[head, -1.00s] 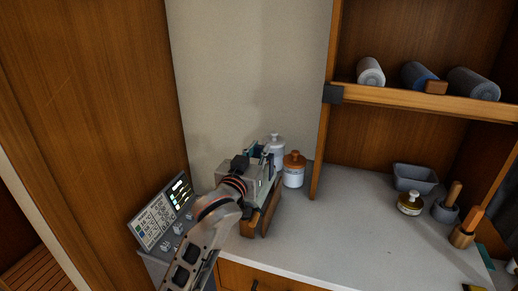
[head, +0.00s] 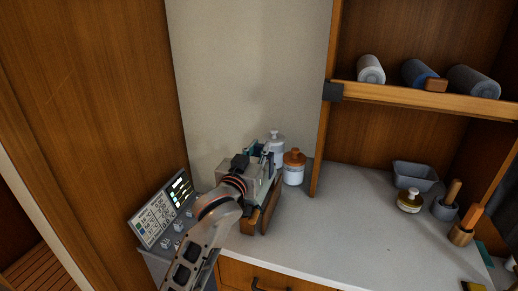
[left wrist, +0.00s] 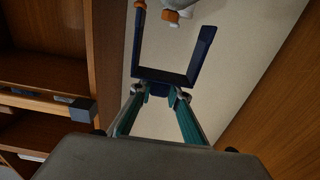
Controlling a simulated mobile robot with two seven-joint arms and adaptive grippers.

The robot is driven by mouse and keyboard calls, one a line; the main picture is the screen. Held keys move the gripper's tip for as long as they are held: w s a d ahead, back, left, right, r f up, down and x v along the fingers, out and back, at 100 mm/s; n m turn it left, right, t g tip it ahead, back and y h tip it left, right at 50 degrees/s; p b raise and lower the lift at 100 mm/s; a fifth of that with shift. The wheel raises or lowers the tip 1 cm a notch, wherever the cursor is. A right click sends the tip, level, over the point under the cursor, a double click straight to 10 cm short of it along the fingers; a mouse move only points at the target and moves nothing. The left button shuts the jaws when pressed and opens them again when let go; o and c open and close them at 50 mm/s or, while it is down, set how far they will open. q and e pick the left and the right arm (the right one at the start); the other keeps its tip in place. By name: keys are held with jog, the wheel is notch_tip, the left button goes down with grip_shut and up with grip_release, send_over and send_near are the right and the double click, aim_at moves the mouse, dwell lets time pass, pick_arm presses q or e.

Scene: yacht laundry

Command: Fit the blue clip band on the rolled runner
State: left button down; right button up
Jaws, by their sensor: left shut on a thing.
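My left gripper (head: 264,157) is over the left end of the counter, in front of two jars. In the left wrist view its teal fingers (left wrist: 166,92) are shut on the base of the dark blue U-shaped clip band (left wrist: 160,76). The band's two arms point away from the gripper and its mouth is empty. In the head view the band is mostly hidden by the gripper. Rolled textiles lie on the shelf at upper right: a white roll (head: 370,69), a blue-grey roll (head: 413,72) and a dark grey roll (head: 473,83). I cannot tell which is the runner. My right gripper is out of view.
A wooden holder (head: 250,220) stands below the gripper, beside a control panel (head: 163,212). An orange-lidded jar (head: 293,172) stands close behind. A small wooden block (head: 436,86) sits at the shelf (head: 400,97) edge. A grey bin (head: 414,176) stands farther right; the counter's middle is clear.

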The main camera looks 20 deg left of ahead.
pick_arm(q)
jog(key=shift+f, duration=1.15)
dwell(4.0)
jog(key=shift+f, duration=0.35)
jog(key=shift+f, duration=0.8)
dwell(1.7)
